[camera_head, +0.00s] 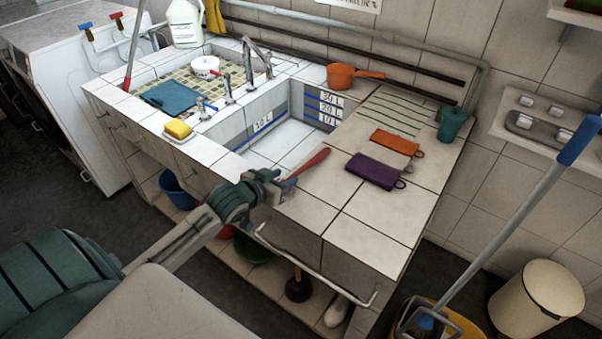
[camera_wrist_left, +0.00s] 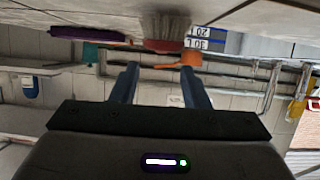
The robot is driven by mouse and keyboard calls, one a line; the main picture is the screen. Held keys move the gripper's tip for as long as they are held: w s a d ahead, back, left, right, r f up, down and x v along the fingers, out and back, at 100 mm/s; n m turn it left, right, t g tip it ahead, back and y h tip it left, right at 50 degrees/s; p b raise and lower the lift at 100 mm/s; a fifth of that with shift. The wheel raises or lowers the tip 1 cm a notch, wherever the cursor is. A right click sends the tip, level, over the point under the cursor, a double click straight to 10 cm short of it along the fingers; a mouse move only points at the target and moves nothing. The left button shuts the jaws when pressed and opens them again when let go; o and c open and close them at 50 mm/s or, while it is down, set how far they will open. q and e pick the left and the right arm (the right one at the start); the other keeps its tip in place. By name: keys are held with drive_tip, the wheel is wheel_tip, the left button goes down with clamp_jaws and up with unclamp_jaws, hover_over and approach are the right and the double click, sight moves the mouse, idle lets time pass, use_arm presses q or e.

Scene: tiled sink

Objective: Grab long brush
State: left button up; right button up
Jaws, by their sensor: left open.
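A red-handled brush (camera_head: 308,164) lies on the tiled counter beside the sink basin's near right edge. In the left wrist view, which is upside down, its pale bristles (camera_wrist_left: 163,24) and red back (camera_wrist_left: 165,45) show just beyond my fingers. My left gripper (camera_head: 284,184) is at the counter's front edge, close to the near end of the brush. It is open, with nothing between its fingers in the wrist view (camera_wrist_left: 159,72). I cannot tell if it touches the brush. Another long-handled brush with a blue grip (camera_head: 580,141) leans at the right. My right gripper is not in view.
Orange (camera_head: 397,142) and purple (camera_head: 375,171) flat items lie on the counter, with an orange pot (camera_head: 352,76) and teal cup (camera_head: 452,123) behind. A metal rail (camera_head: 318,270) runs along the counter's front. A yellow bucket (camera_head: 440,318) stands at lower right.

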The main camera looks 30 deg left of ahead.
sight(296, 172)
use_arm(q)
drive_tip(key=shift+p+x, duration=0.55)
drive_tip(key=shift+x, duration=2.55)
drive_tip(key=shift+s+a+f, duration=0.1)
drive_tip(key=shift+c, duration=0.4)
clamp_jaws()
